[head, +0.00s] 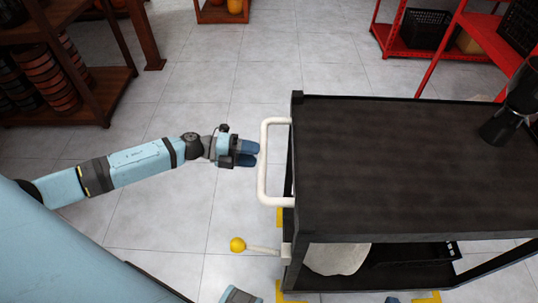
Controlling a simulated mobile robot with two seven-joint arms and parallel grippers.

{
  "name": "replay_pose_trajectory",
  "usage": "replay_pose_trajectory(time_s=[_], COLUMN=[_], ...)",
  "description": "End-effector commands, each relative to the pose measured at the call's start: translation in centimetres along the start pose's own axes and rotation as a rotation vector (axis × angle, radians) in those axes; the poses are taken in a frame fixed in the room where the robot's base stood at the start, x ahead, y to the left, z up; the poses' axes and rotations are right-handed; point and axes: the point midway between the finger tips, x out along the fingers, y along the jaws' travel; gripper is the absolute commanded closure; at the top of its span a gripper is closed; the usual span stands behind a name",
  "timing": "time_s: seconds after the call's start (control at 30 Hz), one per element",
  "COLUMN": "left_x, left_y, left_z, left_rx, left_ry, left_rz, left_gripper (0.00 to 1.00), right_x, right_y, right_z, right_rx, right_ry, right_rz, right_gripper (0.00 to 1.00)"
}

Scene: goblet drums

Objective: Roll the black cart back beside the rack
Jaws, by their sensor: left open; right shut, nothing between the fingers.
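The black cart (400,165) stands at the right, with a white handle (264,165) on its left end. Below the handle a lever with a yellow knob (237,245) sticks out to the left. My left gripper (256,153) is open and empty, its blue fingertips just left of the handle's bar; I cannot tell whether they touch it. My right gripper (392,300) shows only as a blue sliver at the bottom edge, shut. A red rack (432,50) stands at the upper right, behind the cart.
A black goblet-shaped drum (505,120) is on the cart top. A pale round thing (337,258) is on its lower shelf. Yellow floor marks (291,291) lie by the cart. Tiled floor (200,100) between is clear.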

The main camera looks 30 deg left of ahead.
Motion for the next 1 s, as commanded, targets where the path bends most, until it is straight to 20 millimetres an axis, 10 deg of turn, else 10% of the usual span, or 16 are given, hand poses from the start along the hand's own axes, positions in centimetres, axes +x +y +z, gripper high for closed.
replay_pose_trajectory(time_s=[0.3,0.67,0.9,1.0], left_x=[4.6,5.2,5.2,5.2], left_y=[0.0,0.0,0.0,0.0], left_z=[0.0,0.0,0.0,0.0], left_rx=[-0.001,-0.001,-0.001,-0.001], left_ry=[0.000,-0.001,-0.001,-0.001], left_rz=[-0.001,0.000,0.000,0.000], left_gripper=[0.49,0.49,0.98,1.00], right_x=[-0.1,0.0,0.0,0.0], right_y=[0.6,0.4,0.2,0.1], right_z=[-0.4,-0.4,-0.4,-0.4], right_rx=[-0.015,-0.010,-0.007,-0.007], right_ry=[0.004,0.005,0.005,0.004], right_rz=[0.007,0.005,0.002,0.002], right_gripper=[1.00,1.00,1.00,1.00])
